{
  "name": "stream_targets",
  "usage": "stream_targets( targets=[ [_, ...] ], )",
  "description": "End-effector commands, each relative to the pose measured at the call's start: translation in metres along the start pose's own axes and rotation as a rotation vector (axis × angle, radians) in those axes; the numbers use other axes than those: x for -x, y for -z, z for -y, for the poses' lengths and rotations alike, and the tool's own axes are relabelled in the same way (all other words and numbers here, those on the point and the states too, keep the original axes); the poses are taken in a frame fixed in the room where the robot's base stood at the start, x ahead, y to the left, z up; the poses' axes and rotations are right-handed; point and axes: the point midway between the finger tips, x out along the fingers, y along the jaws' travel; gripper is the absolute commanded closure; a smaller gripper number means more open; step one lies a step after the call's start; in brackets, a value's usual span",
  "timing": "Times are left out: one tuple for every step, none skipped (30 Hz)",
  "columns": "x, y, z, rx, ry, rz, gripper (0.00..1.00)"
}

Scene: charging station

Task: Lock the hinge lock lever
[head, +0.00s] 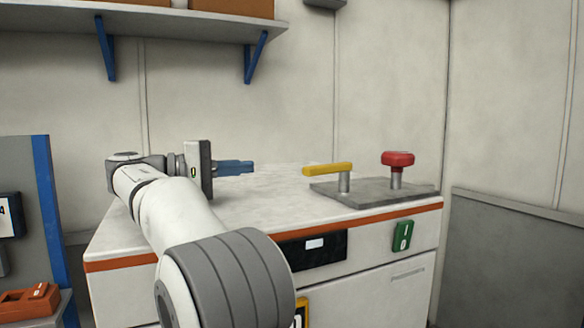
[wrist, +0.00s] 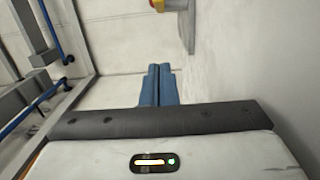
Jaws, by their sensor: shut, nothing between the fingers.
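A yellow lever (head: 328,169) lies level on a short grey post, which stands on a grey plate on the counter. Its free end points left, toward my gripper. My gripper (head: 252,167) has blue fingers and is left of the lever, apart from it, just above the counter. The fingers (wrist: 159,68) are together and empty in the wrist view. A yellow part (wrist: 178,4) shows at the top edge of the wrist view, cut off by the frame. I cannot tell from the pictures whether the lever is locked.
The white counter (head: 250,205) is clear between gripper and plate. A shelf (head: 180,22) with blue brackets hangs above. A blue-edged panel (head: 42,190) stands at the left.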

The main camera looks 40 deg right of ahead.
Motion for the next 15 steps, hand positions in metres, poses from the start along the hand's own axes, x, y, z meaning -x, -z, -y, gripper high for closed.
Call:
stream_targets(
  targets=[
    [0.0, 0.0, 0.0, 0.0, 0.0, 0.0, 1.0],
    [0.0, 0.0, 0.0, 0.0, 0.0, 0.0, 1.0],
    [0.0, 0.0, 0.0, 0.0, 0.0, 0.0, 1.0],
    [-0.001, 0.0, 0.0, 0.0, 0.0, 0.0, 1.0],
    [-0.002, 0.0, 0.0, 0.0, 0.0, 0.0, 1.0],
    [-0.004, 0.0, 0.0, 0.0, 0.0, 0.0, 1.0],
    [-0.006, 0.0, 0.0, 0.0, 0.0, 0.001, 1.0],
    [-0.01, 0.0, 0.0, 0.0, 0.0, 0.002, 1.0],
    [-0.015, -0.001, 0.0, 0.0, 0.0, 0.003, 1.0],
    [-0.02, -0.001, 0.0, 0.0, 0.0, 0.004, 1.0],
    [-0.025, -0.001, 0.0, 0.0, 0.0, 0.003, 1.0],
    [-0.033, -0.001, 0.001, -0.001, 0.0, 0.005, 1.0],
    [-0.039, -0.001, 0.002, -0.001, 0.0, 0.005, 1.0],
    [-0.046, -0.001, 0.002, -0.001, 0.0, 0.005, 1.0],
    [-0.055, -0.001, 0.003, -0.001, 0.0, 0.005, 1.0]
  ],
)
